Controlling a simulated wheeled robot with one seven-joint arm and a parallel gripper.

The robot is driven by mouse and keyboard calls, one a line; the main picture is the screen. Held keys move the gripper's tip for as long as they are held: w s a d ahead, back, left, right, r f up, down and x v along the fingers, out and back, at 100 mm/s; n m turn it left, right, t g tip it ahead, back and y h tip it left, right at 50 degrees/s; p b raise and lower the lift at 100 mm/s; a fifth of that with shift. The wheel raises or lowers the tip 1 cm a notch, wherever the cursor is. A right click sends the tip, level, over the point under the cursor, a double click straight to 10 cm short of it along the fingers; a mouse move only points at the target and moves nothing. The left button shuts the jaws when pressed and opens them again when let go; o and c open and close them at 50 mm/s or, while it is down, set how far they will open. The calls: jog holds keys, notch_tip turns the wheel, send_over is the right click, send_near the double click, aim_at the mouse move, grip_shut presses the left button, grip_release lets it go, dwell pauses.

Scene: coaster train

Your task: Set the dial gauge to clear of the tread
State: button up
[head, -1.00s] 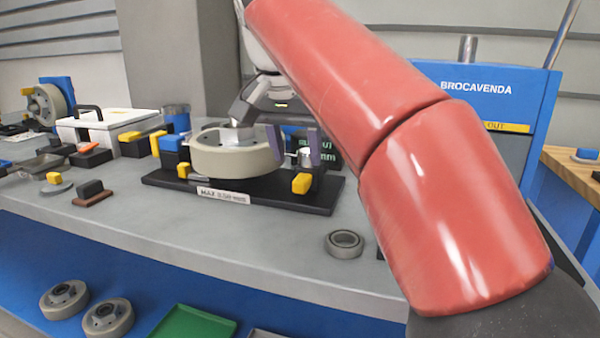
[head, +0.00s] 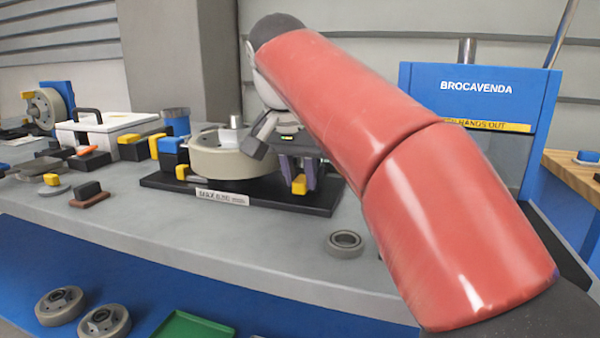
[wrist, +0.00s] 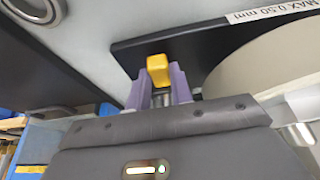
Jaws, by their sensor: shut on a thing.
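The grey wheel (head: 215,160) lies on a black base plate (head: 160,181) on the bench, its round tread facing out. The dial gauge's yellow tab (head: 299,185) is at the plate's right side; it also shows in the wrist view (wrist: 159,68). My gripper (head: 297,175) is over the plate's right end, its purple fingers pointing down and closed around the gauge at the yellow tab. In the wrist view a silver cylinder (wrist: 161,99) shows between the fingers. The wheel's edge (wrist: 260,70) is to their right; whether the gauge tip touches it is hidden.
A white label (head: 222,198) is on the plate's front edge; it reads MAX 0.50 mm in the wrist view. A bearing ring (head: 345,243) lies right of the plate. A white case (head: 105,128) and small blocks stand left. The bench front is mostly clear.

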grip_shut()
jog(key=d, duration=0.1)
jog(key=s+d, duration=0.1)
jog(key=d, duration=0.1)
jog(key=shift+d, duration=0.1)
jog(key=o, duration=0.9)
grip_release()
jog(key=shift+s+r, duration=0.1)
jog(key=shift+r, duration=0.05)
jog(key=p+v, duration=0.2)
jog(key=v, duration=0.5)
jog(key=shift+s+r, duration=0.1)
jog(key=shift+r, duration=0.2)
